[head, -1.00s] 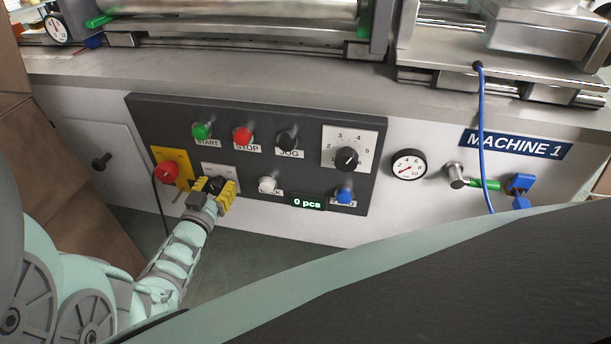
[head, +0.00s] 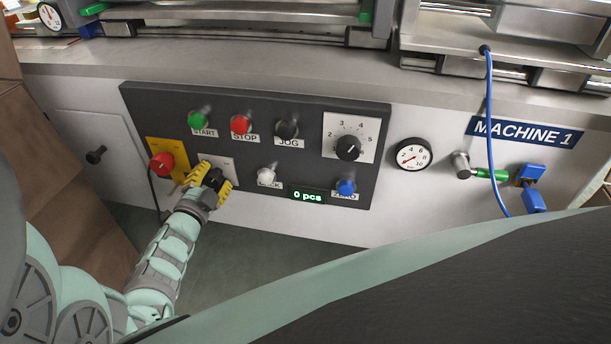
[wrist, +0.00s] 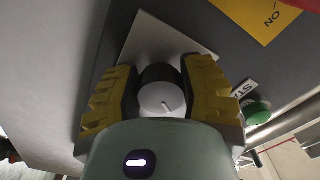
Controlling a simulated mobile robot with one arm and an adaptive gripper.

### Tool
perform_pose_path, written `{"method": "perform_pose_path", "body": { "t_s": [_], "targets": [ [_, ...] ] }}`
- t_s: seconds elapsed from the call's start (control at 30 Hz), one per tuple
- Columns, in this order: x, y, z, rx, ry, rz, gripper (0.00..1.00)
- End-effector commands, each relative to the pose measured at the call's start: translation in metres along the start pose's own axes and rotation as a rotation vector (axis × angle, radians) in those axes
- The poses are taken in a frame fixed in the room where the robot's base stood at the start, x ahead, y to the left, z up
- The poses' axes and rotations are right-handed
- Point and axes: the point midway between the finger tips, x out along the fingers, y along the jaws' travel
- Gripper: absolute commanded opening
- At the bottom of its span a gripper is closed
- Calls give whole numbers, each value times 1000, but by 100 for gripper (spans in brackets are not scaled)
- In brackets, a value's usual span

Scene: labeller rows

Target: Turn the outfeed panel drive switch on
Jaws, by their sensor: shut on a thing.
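The drive switch is a black rotary knob (head: 215,177) on a white plate (head: 232,164) at the lower left of the dark control panel (head: 300,113). My gripper (head: 210,181) is shut on this knob, with one yellow finger on each side. In the wrist view the knob (wrist: 160,97) sits between the yellow fingers of my gripper (wrist: 161,92), and its short white mark is slightly tilted. The white plate (wrist: 150,40) shows beyond the fingers. The plate's lettering is too small or hidden to read.
A red knob (head: 162,163) on a yellow plate is close left of my gripper. Green (head: 198,119), red (head: 241,124) and black (head: 287,128) buttons are above. A white button (head: 266,176), counter display (head: 307,195) and blue button (head: 346,187) are to the right.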

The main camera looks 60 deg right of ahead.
Motion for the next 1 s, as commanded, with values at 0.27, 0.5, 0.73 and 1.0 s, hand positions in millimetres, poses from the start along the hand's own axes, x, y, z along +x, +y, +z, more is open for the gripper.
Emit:
{"method": "perform_pose_path", "body": {
  "t_s": [0.27,0.5,0.73,1.0],
  "targets": [
    [0,0,1,123,-3,1,6],
    [0,0,2,157,-5,2,6],
    [0,0,2,161,-5,2,6],
    [0,0,1,160,-4,2,57]
  ]
}}
